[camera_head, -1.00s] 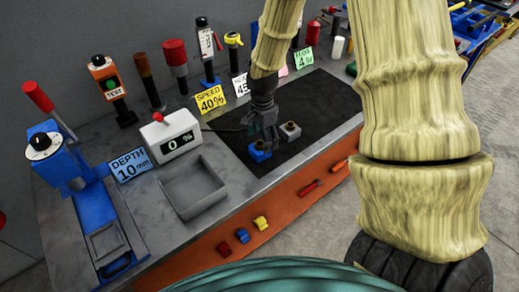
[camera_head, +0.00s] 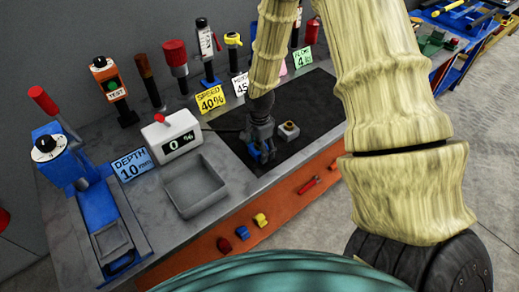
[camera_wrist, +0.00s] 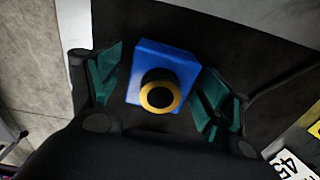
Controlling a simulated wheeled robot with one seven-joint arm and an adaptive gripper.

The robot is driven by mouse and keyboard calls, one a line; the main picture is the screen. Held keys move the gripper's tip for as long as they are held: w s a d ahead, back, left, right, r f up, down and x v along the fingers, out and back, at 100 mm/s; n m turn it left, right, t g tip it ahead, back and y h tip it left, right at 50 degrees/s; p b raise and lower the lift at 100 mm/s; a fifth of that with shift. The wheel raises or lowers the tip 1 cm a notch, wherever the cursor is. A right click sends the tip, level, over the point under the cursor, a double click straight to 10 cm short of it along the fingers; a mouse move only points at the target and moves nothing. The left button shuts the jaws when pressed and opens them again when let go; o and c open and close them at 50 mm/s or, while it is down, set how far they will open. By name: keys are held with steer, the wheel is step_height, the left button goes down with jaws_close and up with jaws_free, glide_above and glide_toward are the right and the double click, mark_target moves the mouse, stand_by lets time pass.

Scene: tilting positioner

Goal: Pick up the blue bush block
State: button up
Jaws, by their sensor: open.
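The blue bush block (camera_wrist: 160,62) is a blue cube with a brass-coloured ring around a dark hole, lying on the black mat (camera_wrist: 220,25). In the wrist view it sits between the two green fingers of my gripper (camera_wrist: 160,88), with a gap on each side. My gripper (camera_head: 262,152) is open and low over the block in the head view, hiding most of it; a little blue shows there. A grey block with a brass-coloured ring (camera_head: 289,130) stands on the mat just right of my gripper.
A grey open tray (camera_head: 196,208) lies left of the mat, below a display box reading 0 % (camera_head: 172,138). A blue machine with a red-tipped lever (camera_head: 75,170) stands at the left end. Several knobs and label cards line the back. The mat's right part is clear.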

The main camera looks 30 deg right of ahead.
steer(key=shift+c, duration=0.2)
jaws_close()
steer(key=shift+r, duration=0.2)
